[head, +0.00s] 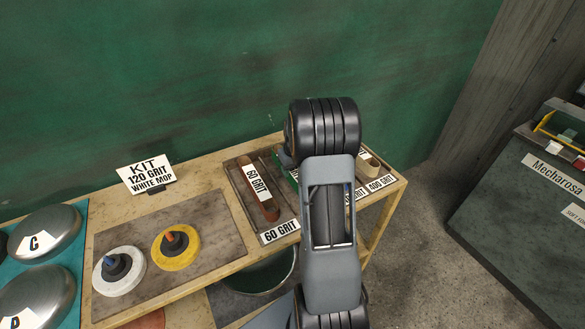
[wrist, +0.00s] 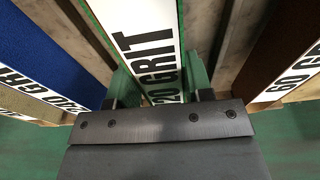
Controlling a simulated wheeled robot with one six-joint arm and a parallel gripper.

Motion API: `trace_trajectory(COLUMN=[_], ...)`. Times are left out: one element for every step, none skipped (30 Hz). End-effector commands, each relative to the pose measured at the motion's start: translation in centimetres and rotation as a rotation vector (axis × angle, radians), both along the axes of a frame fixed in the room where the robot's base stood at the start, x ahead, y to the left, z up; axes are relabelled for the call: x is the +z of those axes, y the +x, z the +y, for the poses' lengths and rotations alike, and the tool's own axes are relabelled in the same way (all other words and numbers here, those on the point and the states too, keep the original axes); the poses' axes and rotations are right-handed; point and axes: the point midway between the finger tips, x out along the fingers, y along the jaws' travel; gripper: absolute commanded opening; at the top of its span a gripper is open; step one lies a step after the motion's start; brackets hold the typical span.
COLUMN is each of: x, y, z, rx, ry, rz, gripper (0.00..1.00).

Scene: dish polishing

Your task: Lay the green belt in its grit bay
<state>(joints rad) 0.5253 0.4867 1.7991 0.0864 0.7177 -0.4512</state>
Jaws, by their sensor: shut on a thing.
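The green belt (wrist: 150,50) bears a white label ending in "20 GRIT". My gripper (wrist: 160,96) is shut on it, one finger at each side, in the wrist view. The belt is over or within a wooden bay between a blue belt (wrist: 45,55) and a brown belt (wrist: 283,50); how deep it sits I cannot tell. In the head view only a green sliver (head: 292,172) shows beside my arm, which hides the gripper and the middle of the grit rack (head: 240,200).
The brown belt (head: 269,210) lies in the bay marked 60 GRIT at the rack's left. A kit card (head: 147,177), white mop (head: 120,270) and yellow mop (head: 176,250) stand left of the rack.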

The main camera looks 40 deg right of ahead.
Motion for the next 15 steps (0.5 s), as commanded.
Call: trace_trajectory(x=[0.04,0.04,0.04,0.04,0.01,-0.07,-0.16,-0.27,-0.42,-0.3,-0.28,-0.27,-0.27,-0.27,-0.27], y=[0.01,0.01,0.01,0.0,0.01,0.01,0.0,0.0,0.0,-0.01,-0.02,-0.02,-0.02,-0.02,-0.02], z=[0.0,0.0,0.0,0.0,0.0,0.0,0.0,0.0,0.0,0.01,0.01,0.01,0.01,0.01,0.01], rx=[0.0,0.0,0.0,0.0,0.0,0.0,0.0,0.0,0.0,0.0,0.0,0.0,-0.001,-0.001,-0.001], ry=[0.0,0.0,0.0,0.0,0.0,0.0,0.0,0.0,0.0,0.0,0.0,0.0,0.0,0.0,0.0], rz=[-0.001,-0.001,-0.001,0.0,0.0,0.0,0.0,0.0,0.0,0.001,0.001,0.001,0.001,0.001,0.001], gripper=[0.17,0.17,0.17,0.17,0.17,0.17,0.17,0.17,0.17,0.49,0.52,0.56,0.59,0.62,0.66])
